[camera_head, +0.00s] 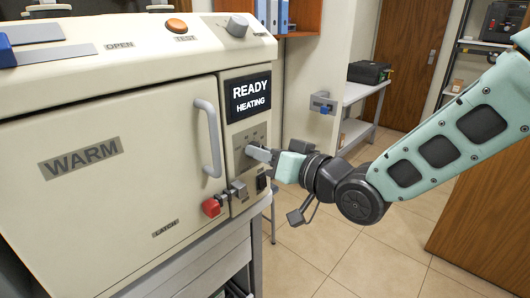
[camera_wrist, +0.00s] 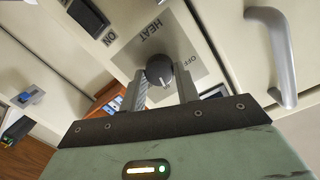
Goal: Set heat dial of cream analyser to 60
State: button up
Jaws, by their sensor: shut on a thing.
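The cream analyser (camera_head: 120,110) fills the left of the head view, with a dark display (camera_head: 249,94) reading READY and HEATING. In the wrist view its heat dial (camera_wrist: 160,70) is a dark round knob with a light pointer mark, on a grey plate (camera_wrist: 142,53) lettered HEAT and OFF, seen upside down. My gripper (camera_wrist: 162,88) is shut on the dial, one finger on each side. In the head view my gripper (camera_head: 263,155) is at the grey dial panel and hides the dial. The numbers on the scale are not readable.
A grey door handle (camera_head: 209,137) stands out left of the dial. A red-ended latch (camera_head: 212,207) and a black switch (camera_head: 262,183) sit below the dial. An orange test button (camera_head: 177,26) and a grey knob (camera_head: 237,26) are on top. Floor to the right is open.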

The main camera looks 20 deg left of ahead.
jog(key=shift+m, duration=0.6)
jog(key=o, duration=1)
jog(key=shift+c, duration=0.2)
jog(key=b+v, duration=0.1)
jog(key=v, duration=1.6)
jog(key=shift+d, duration=0.25)
jog(key=shift+f, duration=0.2)
